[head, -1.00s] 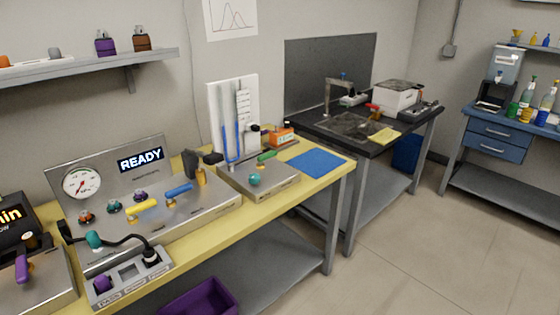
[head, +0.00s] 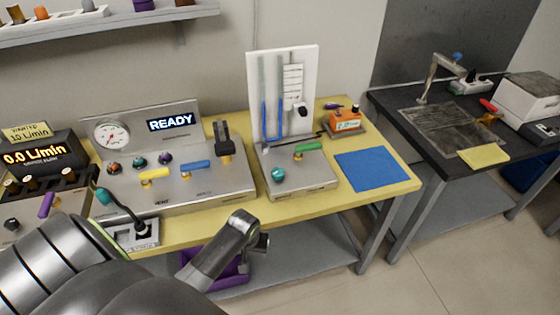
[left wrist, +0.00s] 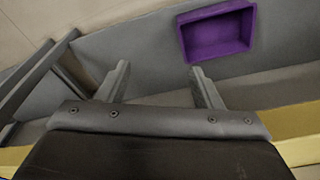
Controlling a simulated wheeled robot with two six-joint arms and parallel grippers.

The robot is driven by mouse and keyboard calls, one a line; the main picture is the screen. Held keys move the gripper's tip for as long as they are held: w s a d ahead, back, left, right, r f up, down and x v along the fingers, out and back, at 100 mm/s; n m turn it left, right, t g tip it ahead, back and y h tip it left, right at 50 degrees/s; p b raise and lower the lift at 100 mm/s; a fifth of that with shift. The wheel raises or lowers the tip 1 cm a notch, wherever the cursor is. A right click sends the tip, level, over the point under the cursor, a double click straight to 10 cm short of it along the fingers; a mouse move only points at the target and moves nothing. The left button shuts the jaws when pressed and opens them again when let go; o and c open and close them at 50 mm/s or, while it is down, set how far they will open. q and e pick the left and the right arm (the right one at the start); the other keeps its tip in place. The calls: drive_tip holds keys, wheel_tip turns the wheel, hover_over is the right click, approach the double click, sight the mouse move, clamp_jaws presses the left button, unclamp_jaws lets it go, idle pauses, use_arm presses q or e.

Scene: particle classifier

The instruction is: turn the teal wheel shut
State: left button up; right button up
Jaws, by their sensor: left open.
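The teal wheel (head: 278,174) is a small round knob on the front of a grey metal box (head: 310,183), below a green-handled lever (head: 308,147). Nothing touches it. My left gripper (head: 252,238) is in front of the bench's front edge, below and to the left of the wheel, in the head view. In the left wrist view my left gripper (left wrist: 159,68) has its two fingers apart with nothing between them. The wheel is not in the left wrist view. My right gripper is not in view.
The yellow bench (head: 390,192) carries a READY panel (head: 172,122), a white manometer board (head: 308,75) and a blue mat (head: 371,169). A purple bin (left wrist: 216,33) is on the lower shelf. A black table (head: 440,135) stands to the right.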

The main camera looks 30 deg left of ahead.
use_arm(q)
wheel_tip(320, 180, up, 9)
drive_tip(key=w+p, duration=0.1)
drive_tip(key=p, duration=0.1)
drive_tip(key=n+g+h, duration=0.1)
drive_tip(key=n+g, duration=0.1)
drive_tip(key=n, duration=0.8)
approach(278, 171)
wheel_tip(278, 171, down, 8)
drive_tip(key=shift+s+f+p, duration=0.1)
drive_tip(key=shift+p, duration=0.75)
drive_tip(key=shift+f, duration=0.5)
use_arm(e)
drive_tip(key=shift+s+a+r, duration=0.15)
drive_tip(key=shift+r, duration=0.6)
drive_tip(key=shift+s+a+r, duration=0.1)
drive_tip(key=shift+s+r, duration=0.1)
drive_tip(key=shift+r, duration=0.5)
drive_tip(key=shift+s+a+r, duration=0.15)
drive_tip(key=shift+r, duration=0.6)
use_arm(q)
drive_tip(key=shift+c, duration=0.2)
drive_tip(key=c, duration=0.9)
drive_tip(key=shift+c, duration=0.2)
drive_tip(key=shift+r, duration=0.1)
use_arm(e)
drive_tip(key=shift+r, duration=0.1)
